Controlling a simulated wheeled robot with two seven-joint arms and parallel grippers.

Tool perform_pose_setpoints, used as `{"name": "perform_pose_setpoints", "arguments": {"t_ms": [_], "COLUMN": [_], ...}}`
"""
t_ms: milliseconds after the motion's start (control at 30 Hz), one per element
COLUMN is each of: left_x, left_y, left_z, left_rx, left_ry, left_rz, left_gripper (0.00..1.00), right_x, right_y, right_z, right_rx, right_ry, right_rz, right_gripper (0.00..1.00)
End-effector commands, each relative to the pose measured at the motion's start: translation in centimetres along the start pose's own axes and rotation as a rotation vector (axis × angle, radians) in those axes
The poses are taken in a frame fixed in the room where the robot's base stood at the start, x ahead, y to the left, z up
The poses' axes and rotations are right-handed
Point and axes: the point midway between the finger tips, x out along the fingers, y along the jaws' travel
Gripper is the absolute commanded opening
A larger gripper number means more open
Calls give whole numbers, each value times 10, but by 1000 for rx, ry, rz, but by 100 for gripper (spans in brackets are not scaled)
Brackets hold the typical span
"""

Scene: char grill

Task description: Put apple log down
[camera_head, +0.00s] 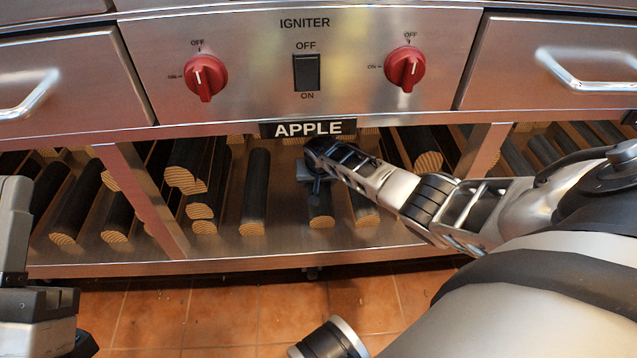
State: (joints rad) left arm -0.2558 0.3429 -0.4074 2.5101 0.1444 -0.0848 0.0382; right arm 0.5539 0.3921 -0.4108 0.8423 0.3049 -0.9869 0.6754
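Dark-barked logs with pale cut ends lie on the metal shelf (280,250) below the black APPLE label (308,128). One log (320,212) lies directly below my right gripper (314,180), with its cut end facing out. Another log (362,210) is just right of it, and a log (256,190) lies apart to the left. My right gripper reaches into the bay under the label, pointing down. Its fingers are small and dark, and I cannot tell whether they touch or grip the log. My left gripper (78,345) is low at the left edge, partly cut off, away from the logs.
Metal posts (145,200) and (484,150) bound the middle bay. Stacked logs (188,165) fill its left side. Above is the front panel with red knobs (205,77) and (405,68) and the igniter switch (306,72). Tiled floor (230,315) lies below.

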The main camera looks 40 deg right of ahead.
Motion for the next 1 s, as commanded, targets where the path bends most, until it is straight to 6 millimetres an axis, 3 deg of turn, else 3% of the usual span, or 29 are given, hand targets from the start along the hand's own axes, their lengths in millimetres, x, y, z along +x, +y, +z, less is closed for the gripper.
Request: {"name": "perform_pose_setpoints", "arguments": {"t_ms": [300,333,400,767,1000], "left_x": [0,1,1,3,-16], "left_y": [0,0,0,0,3], "left_z": [-3,-4,-4,-6,34], "left_rx": [21,26,25,4,-280], "left_ry": [19,23,22,9,-272], "left_rz": [6,8,8,7,-88], "left_gripper": [0,0,0,0,0], "right_x": [2,2,2,-4,-34], "right_y": [0,0,0,0,0], "right_z": [0,1,1,-2,-3], "right_rx": [1,0,0,-1,-1], "right_ry": [3,0,0,1,1], "right_rz": [-1,0,0,0,1], "right_gripper": [18,62,78,78,78]}}
